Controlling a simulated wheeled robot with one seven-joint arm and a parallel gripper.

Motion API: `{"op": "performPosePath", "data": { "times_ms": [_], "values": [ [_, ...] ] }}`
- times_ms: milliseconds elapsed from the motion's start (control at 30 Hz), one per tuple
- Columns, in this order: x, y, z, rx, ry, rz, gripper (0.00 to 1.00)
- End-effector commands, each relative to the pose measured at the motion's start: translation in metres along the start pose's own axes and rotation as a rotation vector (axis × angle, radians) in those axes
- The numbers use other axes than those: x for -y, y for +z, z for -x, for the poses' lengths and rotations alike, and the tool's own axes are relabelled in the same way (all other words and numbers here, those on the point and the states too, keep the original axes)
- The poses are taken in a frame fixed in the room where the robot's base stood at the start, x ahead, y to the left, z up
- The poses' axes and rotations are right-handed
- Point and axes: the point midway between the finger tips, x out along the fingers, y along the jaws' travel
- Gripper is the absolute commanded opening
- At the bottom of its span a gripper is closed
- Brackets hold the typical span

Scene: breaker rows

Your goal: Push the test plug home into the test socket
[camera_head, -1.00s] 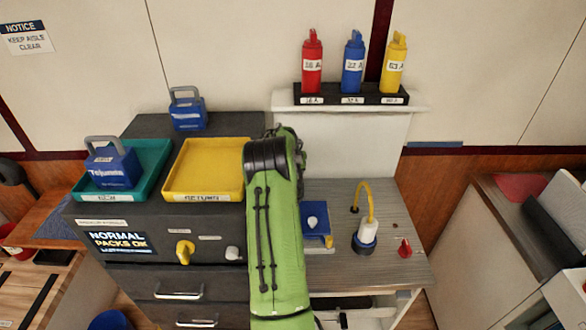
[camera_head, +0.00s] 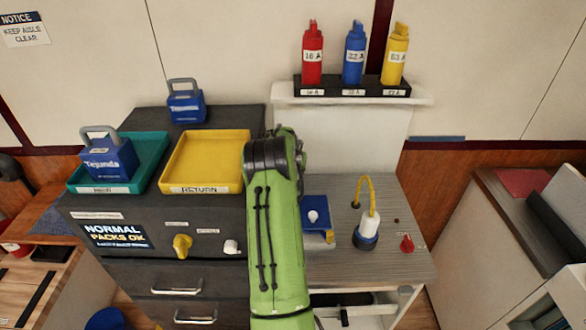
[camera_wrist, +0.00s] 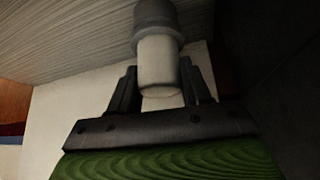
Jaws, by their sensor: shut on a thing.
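In the wrist view my gripper (camera_wrist: 157,82) is shut on a white cylinder with a wider grey collar, which I take to be the test plug (camera_wrist: 159,64). Its white body sits between the two dark fingers. The collar points away from the palm, and its far end leaves the top of the picture. In the head view my green arm hides the gripper and the held piece. I cannot make out the test socket or whether the plug touches it.
A white piece (camera_head: 370,226) with a blue collar and yellow cord stands at the worktop's right, beside a red knob (camera_head: 407,243). A blue box (camera_head: 316,232) with a white knob is just right of my arm. A yellow tray (camera_head: 205,160) lies left. The dark cabinet (camera_head: 150,215) stands left.

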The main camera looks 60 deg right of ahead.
Motion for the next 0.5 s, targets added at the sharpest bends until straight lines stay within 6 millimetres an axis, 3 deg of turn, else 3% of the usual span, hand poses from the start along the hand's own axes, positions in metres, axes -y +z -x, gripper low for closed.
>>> {"op": "performPosePath", "data": {
  "times_ms": [300, 333, 500],
  "values": [
    [0.0002, 0.0045, -0.0075, -0.001, 0.0, 0.0, 0.12],
    [0.0002, 0.004, -0.0067, -0.001, 0.0, 0.0, 0.52],
    [0.0002, 0.0038, -0.0062, -0.001, 0.0, 0.0, 0.78]
  ]
}}
